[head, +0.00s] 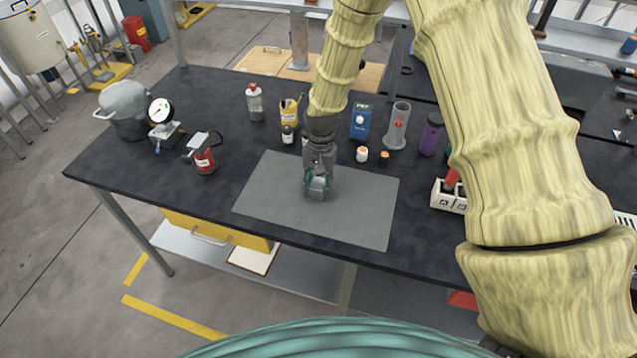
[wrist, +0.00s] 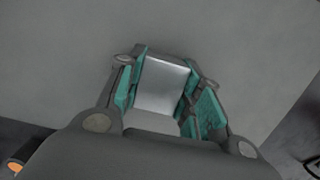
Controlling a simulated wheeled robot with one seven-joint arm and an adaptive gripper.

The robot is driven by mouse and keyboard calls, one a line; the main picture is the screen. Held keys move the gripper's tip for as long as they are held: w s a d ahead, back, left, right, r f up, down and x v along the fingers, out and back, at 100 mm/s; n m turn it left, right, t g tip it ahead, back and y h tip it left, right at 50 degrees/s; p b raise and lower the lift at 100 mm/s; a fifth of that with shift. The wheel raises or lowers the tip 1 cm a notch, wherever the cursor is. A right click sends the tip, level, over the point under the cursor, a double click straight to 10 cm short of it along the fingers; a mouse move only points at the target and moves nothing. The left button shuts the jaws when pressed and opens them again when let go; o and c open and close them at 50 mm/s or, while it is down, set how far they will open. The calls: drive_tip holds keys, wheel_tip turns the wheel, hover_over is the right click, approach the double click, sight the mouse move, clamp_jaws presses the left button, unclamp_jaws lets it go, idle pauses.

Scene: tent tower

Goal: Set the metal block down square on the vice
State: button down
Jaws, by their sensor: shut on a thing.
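My gripper (head: 317,188) points down over the grey mat (head: 265,205) on the dark workbench. In the wrist view its teal-padded fingers (wrist: 163,92) are closed on the two sides of a pale, smooth metal block (wrist: 163,85). In the head view the fingers and wrist mostly hide the block. I cannot tell whether the block touches the mat or hangs just above it. I cannot pick out the vice with certainty; a red and grey device (head: 205,160) stands left of the mat, but its kind is unclear.
A gauge on a stand (head: 162,112) and a grey pot (head: 123,105) are at the left. Bottles, a blue box (head: 360,122), a grey cylinder (head: 397,127) and a purple bottle (head: 431,134) stand behind the mat. A white rack (head: 448,203) is at the right.

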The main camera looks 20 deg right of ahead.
drive_tip(key=shift+s+d+r, duration=0.1)
drive_tip(key=shift+s+r, duration=0.2)
drive_tip(key=shift+s, duration=0.2)
drive_tip(key=shift+w+f, duration=0.15)
drive_tip(key=shift+f, duration=0.05)
drive_tip(key=c, duration=1)
unclamp_jaws()
drive_tip(key=shift+w+f, duration=0.2)
drive_tip(key=shift+w, duration=0.05)
drive_tip(key=shift+o, duration=0.2)
drive_tip(key=shift+s+r, duration=0.2)
